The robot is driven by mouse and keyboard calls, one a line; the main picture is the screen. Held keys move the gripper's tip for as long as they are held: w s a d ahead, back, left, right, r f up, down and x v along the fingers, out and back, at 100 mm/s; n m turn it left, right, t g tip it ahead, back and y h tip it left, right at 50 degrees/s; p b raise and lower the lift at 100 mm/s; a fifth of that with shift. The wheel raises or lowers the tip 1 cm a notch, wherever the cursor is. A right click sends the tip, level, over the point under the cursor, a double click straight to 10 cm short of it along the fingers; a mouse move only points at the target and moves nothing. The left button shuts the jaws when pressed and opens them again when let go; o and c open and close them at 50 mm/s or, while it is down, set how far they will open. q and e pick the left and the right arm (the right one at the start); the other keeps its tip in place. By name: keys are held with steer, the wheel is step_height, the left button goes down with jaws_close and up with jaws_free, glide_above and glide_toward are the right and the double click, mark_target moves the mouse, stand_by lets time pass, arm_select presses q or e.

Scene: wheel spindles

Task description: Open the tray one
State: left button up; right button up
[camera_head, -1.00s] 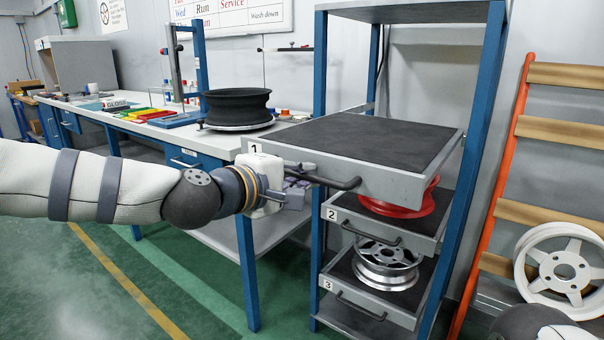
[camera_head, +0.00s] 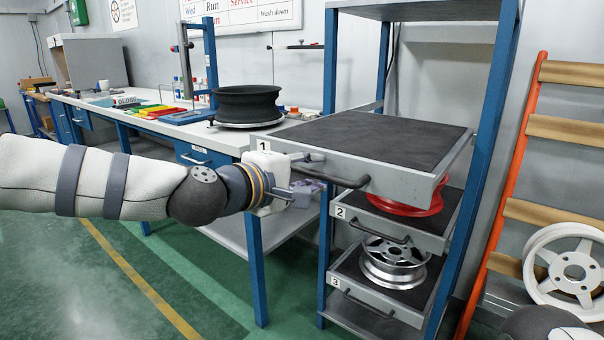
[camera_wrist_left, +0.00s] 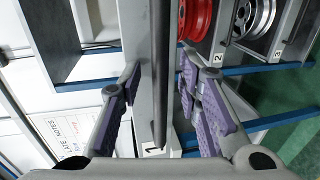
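Tray one (camera_head: 410,183), grey with a dark mat and a label "1", is pulled out from the blue rack and is empty. Its dark bar handle (camera_head: 345,183) runs along the front. My left gripper (camera_head: 316,175) is at the handle's left end with its fingers spread apart. In the left wrist view, the handle (camera_wrist_left: 159,75) passes between the open fingers of the gripper (camera_wrist_left: 158,78), with gaps on both sides. My right gripper is out of view.
Tray two (camera_head: 395,230) holds a red wheel (camera_head: 408,205); tray three (camera_head: 375,300) holds a silver wheel (camera_head: 393,265). A workbench (camera_head: 215,139) with a black wheel (camera_head: 246,104) stands behind left. An orange-framed rack (camera_head: 505,185) and white wheel (camera_head: 570,265) are at right.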

arm_select(q)
steer(key=v, duration=1.1)
steer(key=shift+s+a, duration=0.25)
steer(key=shift+s, duration=0.05)
